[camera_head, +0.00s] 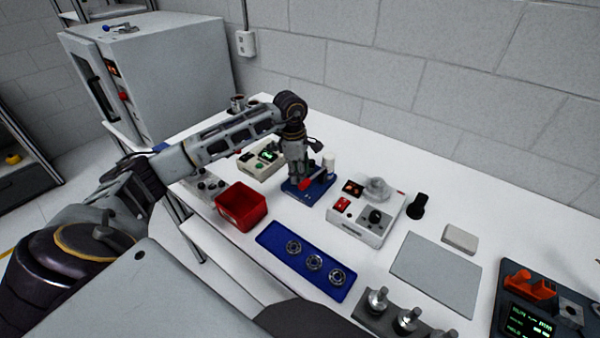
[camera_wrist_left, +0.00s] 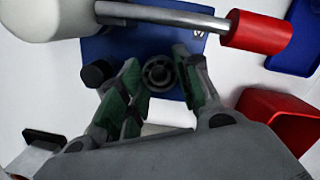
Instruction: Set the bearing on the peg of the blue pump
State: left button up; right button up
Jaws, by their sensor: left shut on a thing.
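The blue pump (camera_head: 323,185) stands in the middle of the table, with a white cylinder and a red-gripped lever. In the left wrist view its blue base (camera_wrist_left: 112,48) lies under the fingertips, and the silver lever with its red grip (camera_wrist_left: 258,31) crosses the top. My left gripper (camera_head: 298,179) is over the pump, pointing down. It is shut on a bearing (camera_wrist_left: 158,74), a dark metal ring between the fingertips. The bearing hides the peg, and I cannot tell whether the ring is around it. My right gripper is not in view.
A red bin (camera_head: 241,222) stands left of the pump. A blue tray (camera_head: 270,235) with three bearings lies in front. A white control box (camera_head: 378,236) stands right of the pump, near a black knob-like object (camera_head: 417,206). A grey mat (camera_head: 435,272) is bare.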

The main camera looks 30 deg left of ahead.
pick_arm(q)
jog(key=o, duration=1.1)
jog(key=shift+o, duration=0.3)
jog(key=shift+o, duration=1.4)
